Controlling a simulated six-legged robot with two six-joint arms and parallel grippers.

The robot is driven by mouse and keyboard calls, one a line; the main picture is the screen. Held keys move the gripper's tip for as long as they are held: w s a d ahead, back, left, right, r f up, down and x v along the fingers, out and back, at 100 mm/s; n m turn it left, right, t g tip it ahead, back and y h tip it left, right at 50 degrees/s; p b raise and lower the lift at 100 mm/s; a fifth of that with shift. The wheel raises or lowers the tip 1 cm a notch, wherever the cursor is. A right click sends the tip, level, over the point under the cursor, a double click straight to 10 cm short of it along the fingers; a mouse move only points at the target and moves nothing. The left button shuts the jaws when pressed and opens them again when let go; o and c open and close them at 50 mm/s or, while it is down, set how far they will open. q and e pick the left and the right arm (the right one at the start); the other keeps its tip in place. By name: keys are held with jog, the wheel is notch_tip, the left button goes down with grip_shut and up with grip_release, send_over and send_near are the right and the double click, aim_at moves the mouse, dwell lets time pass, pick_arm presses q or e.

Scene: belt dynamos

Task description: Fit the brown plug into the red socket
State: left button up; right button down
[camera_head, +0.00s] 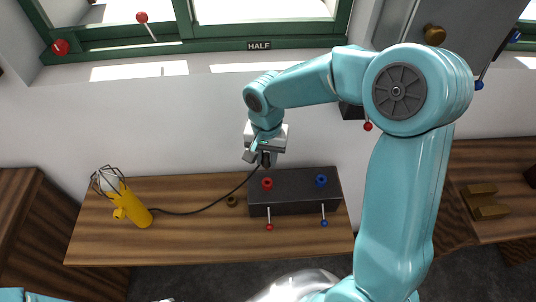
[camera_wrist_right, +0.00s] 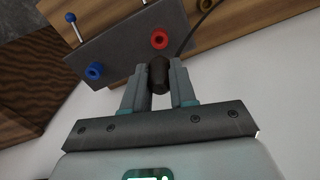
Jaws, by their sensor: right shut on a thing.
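My right gripper (camera_head: 264,157) is shut on the dark brown plug (camera_wrist_right: 158,75), which stands between its two fingers in the right wrist view. A dark cable runs from the plug's area to a yellow lamp (camera_head: 132,205). The red socket (camera_head: 267,183) is a ring on a dark grey box (camera_head: 290,205). It also shows in the right wrist view (camera_wrist_right: 160,40), just beyond the plug's tip. The plug is close to the red socket and appears outside it; whether they touch I cannot tell. My left gripper is not in view.
A blue socket (camera_head: 321,180) sits right of the red one on the box. Red and blue levers (camera_head: 269,219) stick out of the box's front. The table's front left is clear.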

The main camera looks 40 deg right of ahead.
aim_at(267, 168)
jog(key=shift+s+d+b, duration=0.1)
jog(key=shift+b, duration=0.2)
jog(key=shift+f, duration=0.4)
notch_tip(267, 168, down, 4)
jog(key=b, duration=0.3)
jog(key=shift+r+b, duration=0.25)
jog(key=shift+b, duration=0.1)
jog(key=shift+f+b, duration=0.6)
jog(key=shift+f, duration=0.2)
